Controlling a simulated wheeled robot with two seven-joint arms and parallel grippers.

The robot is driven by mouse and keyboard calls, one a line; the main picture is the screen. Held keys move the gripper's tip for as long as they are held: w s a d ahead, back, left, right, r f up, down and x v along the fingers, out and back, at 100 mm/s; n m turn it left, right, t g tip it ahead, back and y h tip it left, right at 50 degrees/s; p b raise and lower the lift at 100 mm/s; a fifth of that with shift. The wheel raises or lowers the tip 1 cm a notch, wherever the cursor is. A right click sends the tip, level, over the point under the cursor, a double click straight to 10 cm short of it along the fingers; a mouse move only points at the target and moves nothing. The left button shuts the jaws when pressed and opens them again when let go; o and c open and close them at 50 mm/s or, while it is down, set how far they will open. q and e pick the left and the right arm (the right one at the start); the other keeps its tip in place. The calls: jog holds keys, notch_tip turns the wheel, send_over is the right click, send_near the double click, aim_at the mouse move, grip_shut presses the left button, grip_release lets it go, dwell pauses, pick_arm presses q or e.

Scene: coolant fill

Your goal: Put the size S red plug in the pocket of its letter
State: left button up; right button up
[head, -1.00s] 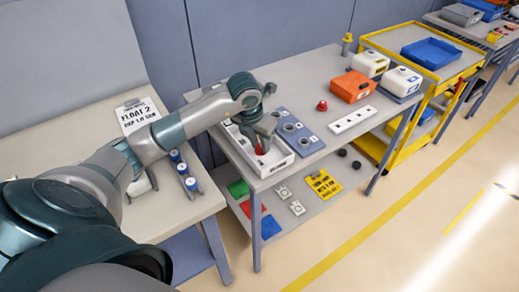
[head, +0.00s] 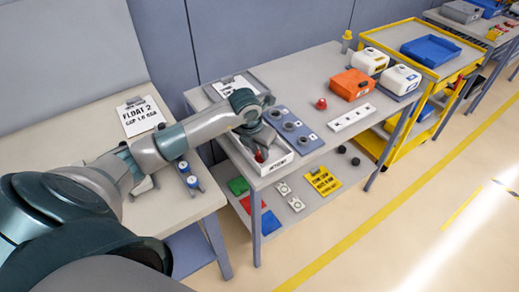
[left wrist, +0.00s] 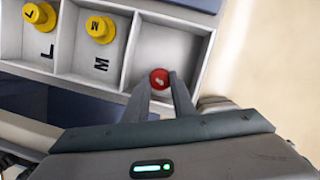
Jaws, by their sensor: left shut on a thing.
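The red plug (left wrist: 159,78) sits between the fingertips of my left gripper (left wrist: 160,86), which is shut on it. In the left wrist view the plug is over the front part of the third pocket of a pale tray (left wrist: 121,62). I cannot tell whether it touches the pocket floor. The other two pockets show the letters L and M, each with a yellow plug, (left wrist: 40,17) and (left wrist: 100,27). No letter shows in the third pocket. In the head view the tray (head: 279,165) is at the table's near left corner, partly under my left gripper (head: 258,153).
A blue-grey plate with round sockets (head: 306,139) lies beside the tray. A white strip with holes (head: 351,118), a red knob-like part (head: 321,104) and an orange container (head: 352,84) stand farther right. A printed sheet (head: 236,86) lies behind my arm.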

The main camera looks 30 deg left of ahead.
pick_arm(q)
jog(key=shift+f, duration=0.1)
jog(key=shift+f, duration=0.1)
jog(key=o, duration=1.1)
jog(key=shift+c, duration=0.2)
jog(key=shift+r, duration=0.2)
jog(key=shift+r, duration=0.5)
jog(key=b+v, duration=0.3)
jog(key=v, duration=0.8)
